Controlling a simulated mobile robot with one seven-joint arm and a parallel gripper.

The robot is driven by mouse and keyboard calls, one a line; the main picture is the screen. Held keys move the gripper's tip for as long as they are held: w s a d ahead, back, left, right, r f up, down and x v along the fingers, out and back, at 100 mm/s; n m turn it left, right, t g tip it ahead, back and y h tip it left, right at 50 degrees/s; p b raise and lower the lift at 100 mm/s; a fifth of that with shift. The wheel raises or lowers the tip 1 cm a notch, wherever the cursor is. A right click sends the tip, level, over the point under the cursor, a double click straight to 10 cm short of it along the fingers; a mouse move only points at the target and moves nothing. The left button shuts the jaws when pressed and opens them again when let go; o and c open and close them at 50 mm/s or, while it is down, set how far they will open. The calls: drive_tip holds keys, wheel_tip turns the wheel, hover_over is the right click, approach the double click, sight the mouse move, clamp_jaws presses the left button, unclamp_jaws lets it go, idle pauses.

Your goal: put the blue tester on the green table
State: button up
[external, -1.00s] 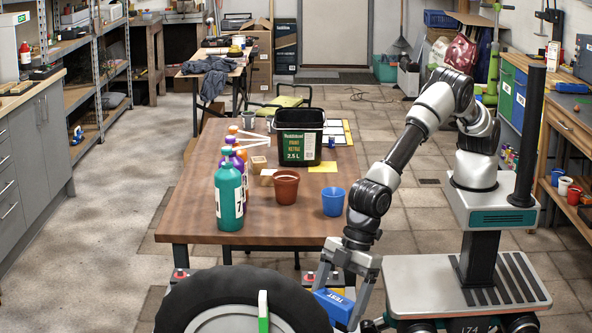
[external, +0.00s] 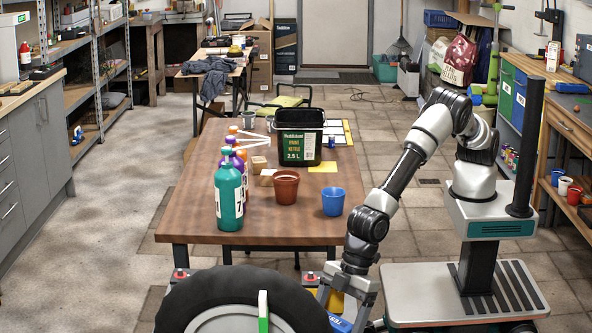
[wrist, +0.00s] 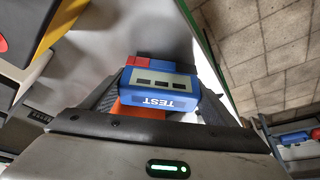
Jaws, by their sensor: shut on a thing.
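The blue tester (external: 340,323) is a small box with white TEST lettering, low at the bottom of the external view. It is partly cut off by the tyre and frame edge. In the wrist view, the tester (wrist: 160,86) sits between both fingers, with red and orange parts beside it. My gripper (external: 343,305) is shut on it. A yellow-green flat top (external: 283,101) stands behind the brown table; I cannot tell whether it is the green table. A green edge (wrist: 205,45) runs beside the tester in the wrist view; what it belongs to is unclear.
The brown table (external: 260,220) carries bottles, a brown pot (external: 285,187), a blue cup (external: 333,202) and a dark paint kettle (external: 299,140). A large tyre (external: 240,290) stands in the foreground, left of my gripper. Tiled floor (external: 400,160) is open beyond my arm.

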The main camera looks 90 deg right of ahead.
drive_tip(key=shift+f+b, duration=0.4)
drive_tip(key=shift+f, duration=0.2)
drive_tip(key=o, duration=1.3)
drive_tip(key=shift+r, duration=0.1)
